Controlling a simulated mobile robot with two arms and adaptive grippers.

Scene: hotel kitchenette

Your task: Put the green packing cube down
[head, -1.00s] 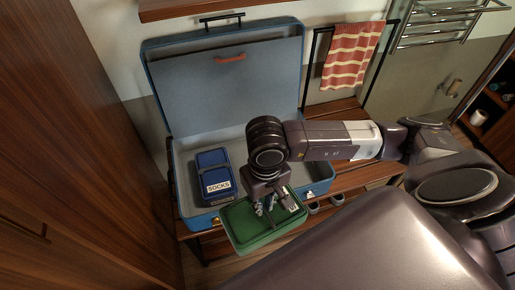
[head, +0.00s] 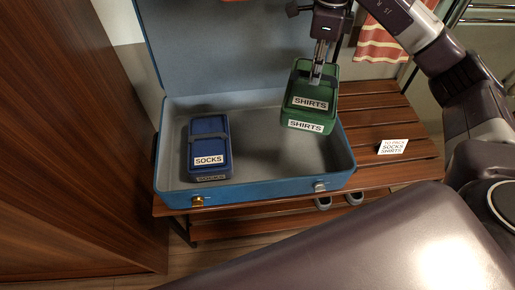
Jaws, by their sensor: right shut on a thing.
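The green packing cube (head: 304,110), labelled SHIRTS, hangs upright from my right gripper (head: 318,74). The gripper is shut on the dark strap at its top. The cube shows over the right part of the open blue suitcase (head: 262,194), overlapping its right wall. Whether it touches the suitcase floor cannot be told. The blue packing cube (head: 209,143), labelled SOCKS, stands in the left part of the suitcase. My left gripper is not in view.
The suitcase sits on a slatted wooden bench (head: 385,120). A white card (head: 392,147) reading socks and shirts lies on the bench to its right. A wooden cabinet (head: 70,150) stands close on the left. The suitcase floor between the cubes is clear.

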